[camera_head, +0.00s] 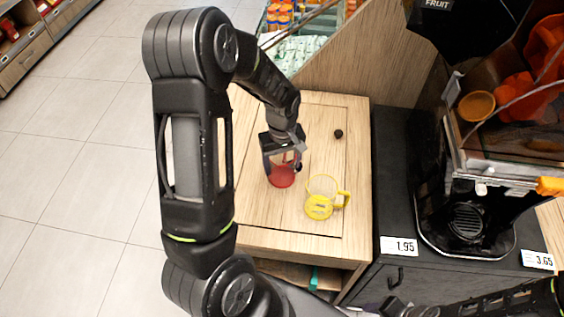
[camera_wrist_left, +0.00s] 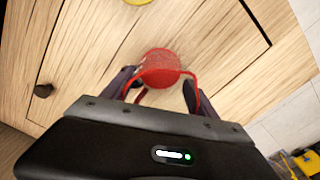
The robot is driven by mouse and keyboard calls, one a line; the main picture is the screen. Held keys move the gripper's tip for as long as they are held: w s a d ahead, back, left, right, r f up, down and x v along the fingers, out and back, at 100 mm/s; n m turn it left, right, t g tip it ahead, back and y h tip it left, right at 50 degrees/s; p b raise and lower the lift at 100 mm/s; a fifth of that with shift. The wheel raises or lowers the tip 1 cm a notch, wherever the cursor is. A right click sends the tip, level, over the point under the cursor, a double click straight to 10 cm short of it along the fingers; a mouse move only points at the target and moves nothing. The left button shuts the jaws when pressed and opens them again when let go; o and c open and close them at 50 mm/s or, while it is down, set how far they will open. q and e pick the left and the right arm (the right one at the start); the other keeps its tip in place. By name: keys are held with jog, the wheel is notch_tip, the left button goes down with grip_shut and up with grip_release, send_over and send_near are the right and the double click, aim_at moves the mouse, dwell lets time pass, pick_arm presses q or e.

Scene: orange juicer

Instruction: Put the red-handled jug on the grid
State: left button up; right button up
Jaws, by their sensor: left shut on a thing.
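The red-handled jug (camera_head: 281,177) has a red base and is on the wooden cabinet top, under my left gripper (camera_head: 283,160). In the left wrist view the jug (camera_wrist_left: 160,64) shows its red base and red handle between the fingers of my left gripper (camera_wrist_left: 163,88), which is shut on it. Whether the jug touches the wood is hard to tell. The dark round grid (camera_head: 467,220) is at the foot of the juicer, to the right. My right arm comes in at the bottom right; its gripper (camera_head: 405,309) is dark and partly cut off, and its fingers are unclear.
A yellow-handled jug (camera_head: 319,207) stands close to the right of the red one. A small dark knob (camera_head: 338,134) is on the wooden top (camera_head: 255,225). The juicer (camera_head: 500,165) stands on a dark counter (camera_head: 393,205) with price tags along its front.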

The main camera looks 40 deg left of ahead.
pick_arm(q)
jog(key=shift+f, duration=0.25)
jog(key=o, duration=1.5)
jog(key=shift+r, duration=0.1)
jog(key=shift+c, duration=0.2)
jog(key=shift+r, duration=0.1)
notch_tip(320, 180, up, 12)
jog(key=shift+r, duration=0.1)
jog(key=shift+c, duration=0.4)
